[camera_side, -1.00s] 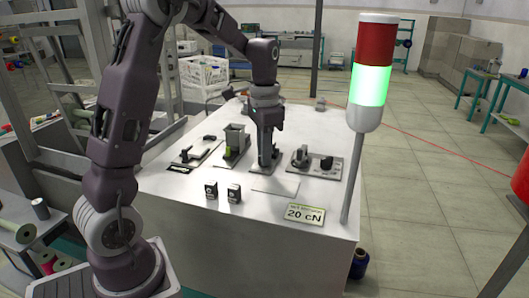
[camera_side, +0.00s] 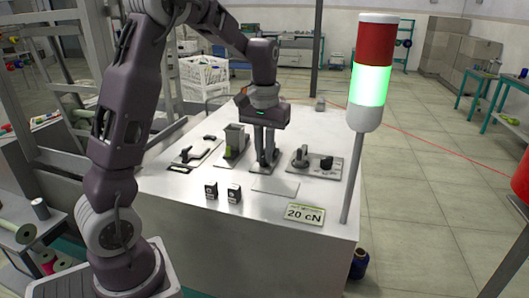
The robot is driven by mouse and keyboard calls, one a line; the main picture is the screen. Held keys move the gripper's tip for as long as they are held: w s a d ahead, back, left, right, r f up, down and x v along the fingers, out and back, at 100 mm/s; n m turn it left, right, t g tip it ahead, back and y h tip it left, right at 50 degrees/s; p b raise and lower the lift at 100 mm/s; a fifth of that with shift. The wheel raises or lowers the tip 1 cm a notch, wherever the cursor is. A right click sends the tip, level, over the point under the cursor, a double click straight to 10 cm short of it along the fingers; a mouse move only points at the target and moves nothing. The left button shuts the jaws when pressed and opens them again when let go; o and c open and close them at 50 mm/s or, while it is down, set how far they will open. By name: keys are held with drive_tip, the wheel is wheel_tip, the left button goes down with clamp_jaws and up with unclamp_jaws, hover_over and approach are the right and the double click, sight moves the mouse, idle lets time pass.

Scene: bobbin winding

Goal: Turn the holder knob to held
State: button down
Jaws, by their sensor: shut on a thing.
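My gripper (camera_side: 264,156) points straight down over a small device with a grey base plate (camera_side: 264,170) in the middle row of the bench. Its two fingers are closed at the device, on what I take to be the holder knob. The fingers hide most of the knob, so I cannot read its position or any marking.
On the bench (camera_side: 190,195), a device with a green part (camera_side: 230,152) stands just left of my gripper. A plate with a black knob (camera_side: 326,163) is to the right. Two small boxes (camera_side: 234,193), a 20 cN sign (camera_side: 304,213) and a green-lit signal tower (camera_side: 370,85) are nearer.

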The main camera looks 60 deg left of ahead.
drive_tip(key=shift+r+n, duration=0.1)
drive_tip(key=shift+n, duration=0.5)
drive_tip(key=c, duration=1.5)
unclamp_jaws()
wheel_tip(320, 180, up, 6)
drive_tip(key=shift+r, duration=0.55)
